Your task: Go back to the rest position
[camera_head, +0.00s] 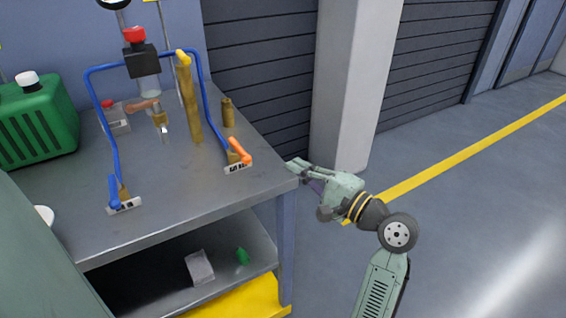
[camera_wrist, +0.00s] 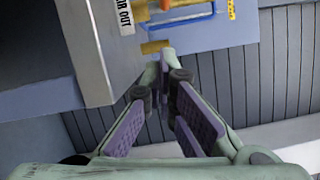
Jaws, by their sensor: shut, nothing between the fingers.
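My gripper (camera_head: 294,166) is at the right corner of the metal workbench (camera_head: 225,190) in the head view, pointing left toward it. In the wrist view the gripper (camera_wrist: 166,54) has its fingertips together and holds nothing. The bench corner also shows at the upper left of the wrist view (camera_wrist: 105,70). The fingertips look close to the bench edge; I cannot tell the exact gap. My arm reaches in from the lower right of the head view, over the floor beside the bench.
Blue piping with an orange-handled valve (camera_head: 238,152) and a blue-handled valve (camera_head: 115,190) stands on the bench. A green canister (camera_head: 38,120) stands at the left. A pale pillar (camera_head: 350,80) rises behind my gripper. Open floor (camera_head: 480,200) lies to the right.

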